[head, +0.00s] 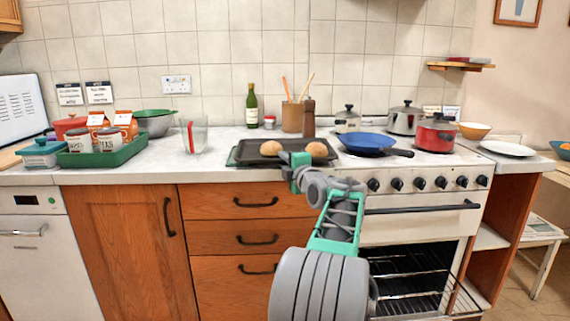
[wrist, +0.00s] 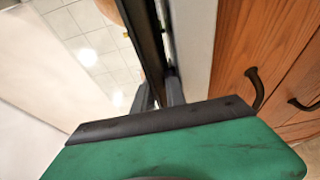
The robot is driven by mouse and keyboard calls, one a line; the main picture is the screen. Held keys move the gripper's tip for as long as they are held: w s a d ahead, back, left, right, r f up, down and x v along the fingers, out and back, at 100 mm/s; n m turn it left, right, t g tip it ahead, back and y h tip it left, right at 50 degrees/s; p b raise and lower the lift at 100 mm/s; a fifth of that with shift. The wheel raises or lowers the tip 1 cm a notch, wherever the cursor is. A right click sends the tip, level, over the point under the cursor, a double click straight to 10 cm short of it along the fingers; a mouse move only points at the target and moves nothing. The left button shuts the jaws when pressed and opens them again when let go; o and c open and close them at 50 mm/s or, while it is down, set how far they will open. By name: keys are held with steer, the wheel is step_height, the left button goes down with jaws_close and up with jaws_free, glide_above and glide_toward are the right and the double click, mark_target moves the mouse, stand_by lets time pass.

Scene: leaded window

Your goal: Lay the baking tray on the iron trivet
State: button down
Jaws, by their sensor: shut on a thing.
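The dark baking tray (head: 247,152) is at the front of the counter, left of the hob, with two round bread rolls on it. My gripper (head: 289,158) is shut on the tray's front rim, near its middle. In the wrist view the two fingers (wrist: 160,94) close around the dark tray edge (wrist: 148,42). I cannot make out the iron trivet; the tray and my arm cover part of the counter. I cannot tell whether the tray touches the surface below.
A greenish flat edge (head: 232,157) shows beside the tray. A blue pan (head: 367,140) is close on the right, with a red pot (head: 436,137) beyond. A pepper mill (head: 309,118) and bottle (head: 252,106) stand behind. A glass (head: 195,136) and green caddy (head: 88,159) are left.

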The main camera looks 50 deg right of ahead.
steer(key=shift+r, duration=0.25)
steer(key=shift+f, duration=0.1)
steer(key=c, duration=1.8)
jaws_free()
steer(key=shift+f, duration=0.2)
steer(key=shift+o, duration=0.8)
steer(key=shift+r, duration=0.1)
